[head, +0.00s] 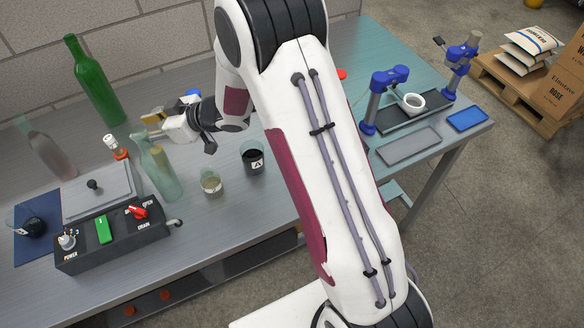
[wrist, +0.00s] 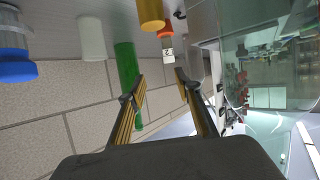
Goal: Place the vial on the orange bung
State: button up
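The vial (head: 110,141) is small and pale, with a dark mark on its label. It appears to stand upright on the orange bung (head: 121,154), behind the clear bottle in the head view. In the wrist view, which is upside down, the vial (wrist: 168,53) and the orange bung (wrist: 165,31) line up and seem to touch. My gripper (head: 150,127) is right of the vial in the head view, apart from it. In the wrist view my gripper (wrist: 161,76) has its fingers spread with nothing held between them.
A clear bottle (head: 158,170) stands close in front of the vial. A green bottle (head: 94,82) stands behind. A yellow cylinder (wrist: 152,13) is beside the bung. A control box (head: 118,238), small glass (head: 211,184) and dark cup (head: 252,157) stand nearer. Bench between them is clear.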

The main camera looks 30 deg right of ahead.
jog(key=s+d+r+m+t+h, duration=0.35)
jog(key=d+r+h, duration=0.45)
jog(key=d+r, duration=0.6)
jog(key=s+d+r+m+g+h, duration=0.2)
jog(key=s+d+r+m+h, duration=0.15)
jog(key=s+d, duration=0.65)
jog(key=s+a+f+m+g, duration=0.1)
jog(key=s+g, duration=0.1)
jog(key=s, duration=1)
jog(key=s+a+m+g+y, duration=0.1)
jog(key=s+m+g, duration=0.1)
jog(key=s, duration=1.1)
jog(key=shift+s+a+f, duration=0.15)
jog(key=shift+s+f, duration=0.05)
jog(key=shift+f, duration=0.2)
